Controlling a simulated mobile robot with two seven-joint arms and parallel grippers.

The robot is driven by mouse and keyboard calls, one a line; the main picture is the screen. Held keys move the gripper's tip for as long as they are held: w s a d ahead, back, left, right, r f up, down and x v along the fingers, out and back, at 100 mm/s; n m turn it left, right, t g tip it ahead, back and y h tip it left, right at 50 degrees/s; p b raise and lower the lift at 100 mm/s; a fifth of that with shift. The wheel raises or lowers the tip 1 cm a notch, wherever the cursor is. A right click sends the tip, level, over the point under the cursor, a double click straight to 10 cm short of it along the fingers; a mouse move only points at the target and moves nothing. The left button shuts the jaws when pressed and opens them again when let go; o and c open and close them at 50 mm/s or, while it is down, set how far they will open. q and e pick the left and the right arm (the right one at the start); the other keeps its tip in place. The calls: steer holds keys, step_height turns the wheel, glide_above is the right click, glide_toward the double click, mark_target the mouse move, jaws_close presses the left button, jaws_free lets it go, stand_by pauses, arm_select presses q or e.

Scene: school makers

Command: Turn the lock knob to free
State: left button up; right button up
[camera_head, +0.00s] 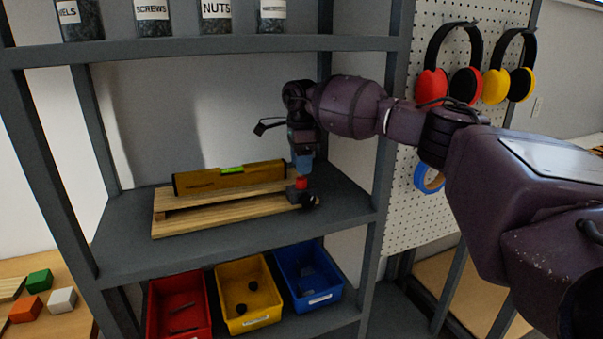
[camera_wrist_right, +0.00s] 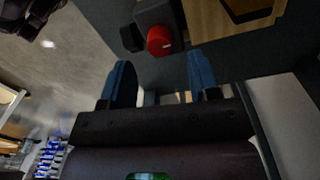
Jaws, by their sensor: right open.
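The red lock knob (camera_head: 301,183) is on a small dark block at the right end of a wooden board (camera_head: 225,217) on the middle shelf. In the right wrist view the round red knob (camera_wrist_right: 159,40) shows beside the dark block (camera_wrist_right: 158,13), just beyond the fingertips. A yellow level (camera_head: 230,178) with a green vial lies along the wooden piece. My right gripper (camera_head: 303,163) points down just above the knob. Its two blue fingers (camera_wrist_right: 159,62) are apart with nothing between them. The knob's marking is too small to tell. My left gripper is out of view.
Shelf posts and the upper shelf (camera_head: 220,45) frame the space, with labelled jars above. Red, yellow (camera_head: 248,295) and blue bins stand on the shelf below. A pegboard (camera_head: 400,215) with headphones is to the right. The shelf's front left is clear.

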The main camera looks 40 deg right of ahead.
mark_target(302, 178)
step_height(302, 178, up, 3)
steer(key=shift+r, duration=0.2)
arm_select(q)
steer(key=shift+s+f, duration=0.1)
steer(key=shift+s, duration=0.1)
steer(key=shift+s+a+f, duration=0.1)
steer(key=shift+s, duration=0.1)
arm_select(e)
steer(key=shift+f, duration=0.1)
